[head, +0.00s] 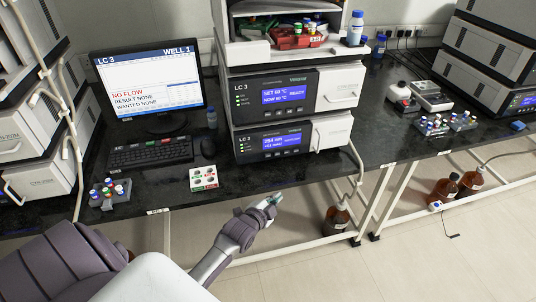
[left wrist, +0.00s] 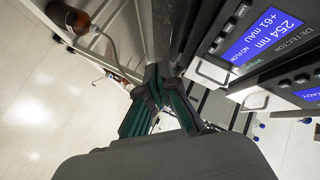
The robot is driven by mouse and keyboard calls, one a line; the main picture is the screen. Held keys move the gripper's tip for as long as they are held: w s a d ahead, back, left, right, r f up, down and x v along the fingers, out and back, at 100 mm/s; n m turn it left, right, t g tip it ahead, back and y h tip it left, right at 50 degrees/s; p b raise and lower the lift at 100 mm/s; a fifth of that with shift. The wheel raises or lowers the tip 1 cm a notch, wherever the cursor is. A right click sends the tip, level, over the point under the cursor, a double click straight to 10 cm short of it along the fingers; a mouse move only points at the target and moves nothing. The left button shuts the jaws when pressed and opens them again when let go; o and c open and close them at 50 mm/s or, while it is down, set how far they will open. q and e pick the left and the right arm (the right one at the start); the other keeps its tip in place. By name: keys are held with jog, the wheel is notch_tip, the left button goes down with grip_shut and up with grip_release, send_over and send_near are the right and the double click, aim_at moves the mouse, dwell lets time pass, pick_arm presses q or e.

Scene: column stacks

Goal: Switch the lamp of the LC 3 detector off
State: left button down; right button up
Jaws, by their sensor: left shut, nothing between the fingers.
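The LC 3 detector (head: 325,133) is the lowest box of the middle stack, with a lit blue display. In the left wrist view its display (left wrist: 262,38) reads 254 nm and +61 mAU, with a row of small dark buttons along the panel. The state of its small indicator lights is too small to tell. My left gripper (head: 272,199) is shut and empty, in front of the bench edge and below the detector's front, apart from it. Its closed fingers also show in the left wrist view (left wrist: 160,76). My right gripper is not in view.
Another LC 3 module (head: 335,84) sits on the detector. A monitor (head: 150,82), keyboard (head: 150,153), mouse (head: 208,148) and small button box (head: 204,178) stand to its left. A vial rack (head: 110,195) is at far left. A brown bottle (head: 336,219) stands under the bench.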

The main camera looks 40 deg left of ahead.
aim_at(268, 155)
pick_arm(q)
jog(key=shift+m+t, duration=0.4)
jog(key=shift+t, duration=0.2)
jog(key=r, duration=0.1)
jog(key=w+r, duration=0.1)
jog(key=r, duration=0.3)
jog(key=shift+w+a+r, duration=0.2)
jog(key=shift+w+a, duration=0.1)
jog(key=shift+a, duration=0.1)
jog(key=shift+w+a, duration=0.1)
jog(key=w+a+b, duration=0.4)
jog(key=a, duration=0.1)
jog(key=shift+w+a+f, duration=0.2)
jog(key=shift+w, duration=0.15)
jog(key=shift+w+a+r+b, duration=0.15)
jog(key=shift+w+a+b, duration=0.3)
jog(key=shift+a, duration=0.1)
